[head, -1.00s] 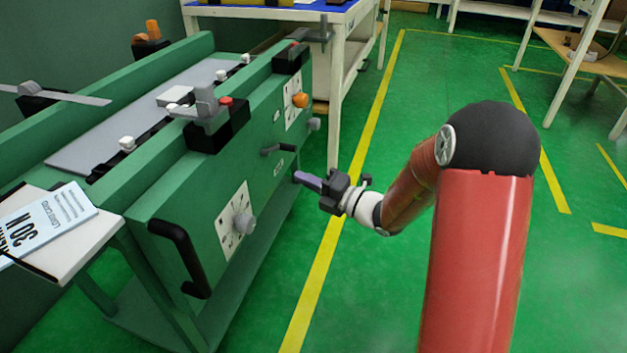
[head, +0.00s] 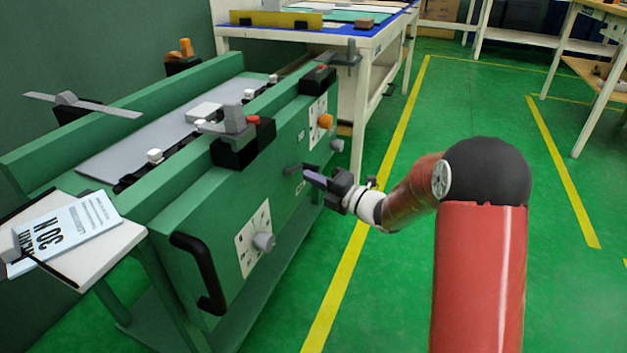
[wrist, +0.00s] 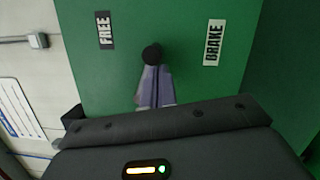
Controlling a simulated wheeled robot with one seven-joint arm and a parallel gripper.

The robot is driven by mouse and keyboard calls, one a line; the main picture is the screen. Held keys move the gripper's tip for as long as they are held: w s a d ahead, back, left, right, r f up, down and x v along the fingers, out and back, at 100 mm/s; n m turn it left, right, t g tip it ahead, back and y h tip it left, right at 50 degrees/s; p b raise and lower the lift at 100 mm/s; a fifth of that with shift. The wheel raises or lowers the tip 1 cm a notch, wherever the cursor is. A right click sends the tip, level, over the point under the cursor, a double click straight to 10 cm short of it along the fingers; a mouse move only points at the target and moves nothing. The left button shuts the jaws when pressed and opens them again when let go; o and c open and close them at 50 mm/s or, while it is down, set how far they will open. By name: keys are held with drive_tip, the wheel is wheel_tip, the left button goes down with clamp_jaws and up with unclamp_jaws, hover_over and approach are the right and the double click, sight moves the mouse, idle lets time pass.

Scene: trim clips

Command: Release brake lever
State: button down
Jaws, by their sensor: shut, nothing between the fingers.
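The brake lever (head: 293,169) is a short dark handle on the front side of the green machine (head: 285,225). In the wrist view its round black knob (wrist: 152,54) shows between a FREE label (wrist: 105,30) on the left and a BRAKE label (wrist: 213,42) on the right. My gripper (head: 308,176) is shut and empty, with its purplish fingers pointing at the machine's side beside the lever. In the wrist view the fingertips (wrist: 155,80) lie just below the knob in the picture. I cannot tell whether they touch it. The rest of the lever is hidden.
The machine's side also carries a black bar handle (head: 202,272), a grey dial knob (head: 264,242) and an orange knob (head: 325,121). A blue-topped table (head: 300,32) stands behind. The green floor to the right is open.

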drive_tip(key=n, duration=0.1)
drive_tip(key=r+n, duration=0.1)
drive_tip(key=n, duration=0.1)
drive_tip(key=shift+w+d+y+b, duration=0.2)
drive_tip(key=shift+w+y+b, duration=0.1)
drive_tip(key=shift+w+y, duration=0.1)
drive_tip(key=shift+w+r+p, duration=0.1)
drive_tip(key=shift+r+p, duration=0.45)
drive_tip(key=shift+p, duration=0.3)
drive_tip(key=shift+f, duration=0.2)
